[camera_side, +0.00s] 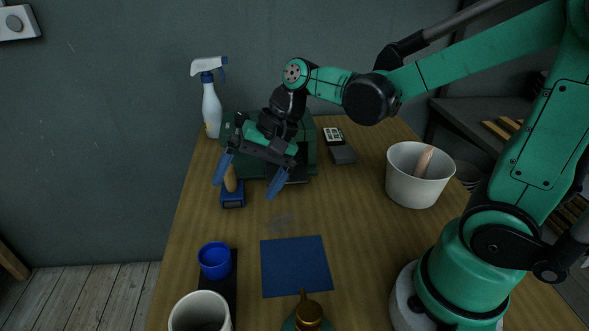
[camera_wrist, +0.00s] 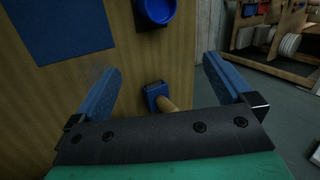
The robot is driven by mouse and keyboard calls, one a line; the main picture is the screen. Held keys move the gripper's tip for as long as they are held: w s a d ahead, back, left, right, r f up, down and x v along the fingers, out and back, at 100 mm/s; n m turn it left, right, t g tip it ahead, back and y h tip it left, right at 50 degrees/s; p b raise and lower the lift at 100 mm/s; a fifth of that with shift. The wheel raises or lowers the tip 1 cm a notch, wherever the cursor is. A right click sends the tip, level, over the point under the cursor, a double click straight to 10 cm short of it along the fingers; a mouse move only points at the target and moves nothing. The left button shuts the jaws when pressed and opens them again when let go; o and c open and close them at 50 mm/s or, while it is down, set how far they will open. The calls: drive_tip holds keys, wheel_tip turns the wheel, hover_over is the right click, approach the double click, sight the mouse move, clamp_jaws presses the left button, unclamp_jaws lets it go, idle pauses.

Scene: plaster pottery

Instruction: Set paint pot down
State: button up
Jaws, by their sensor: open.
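The paint pot is a small blue pot (camera_side: 215,260) standing upright on a black strip (camera_side: 231,285) near the front left of the table. In the wrist view the blue pot (camera_wrist: 158,10) is cut by the top edge. My gripper (camera_side: 247,178) is open with nothing between its blue fingers, raised over the back half of the table, well apart from the pot. The open fingers also show in the wrist view (camera_wrist: 162,68).
A blue block with a wooden handle (camera_side: 232,197) is below my gripper. A blue square mat (camera_side: 295,266), white cup (camera_side: 200,312), brass-coloured object (camera_side: 308,312), white bucket (camera_side: 416,183), spray bottle (camera_side: 211,108) and dark green box (camera_side: 240,172) stand around.

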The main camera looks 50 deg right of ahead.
sight(207, 270)
drive_tip(key=a+f+m+g+y, duration=0.1)
drive_tip(key=f+m+y, duration=0.1)
drive_tip(key=w+a+f+m+g+y, duration=0.1)
drive_tip(key=a+f+m+g+y, duration=0.1)
drive_tip(key=f+m+y, duration=0.1)
drive_tip(key=w+a+f+m+g+y, duration=0.1)
drive_tip(key=f+m+g+y, duration=0.1)
drive_tip(key=f, duration=0.1)
drive_tip(key=shift+w+a+f+y, duration=0.15)
drive_tip(key=shift+a+y, duration=0.15)
drive_tip(key=shift+a, duration=0.05)
drive_tip(key=shift+s+f+m+g+y, duration=0.3)
drive_tip(key=shift+f+m+g, duration=0.1)
drive_tip(key=shift+f+g, duration=0.1)
drive_tip(key=shift+x, duration=2.9)
drive_tip(key=c, duration=1.5)
drive_tip(key=shift+r, duration=0.15)
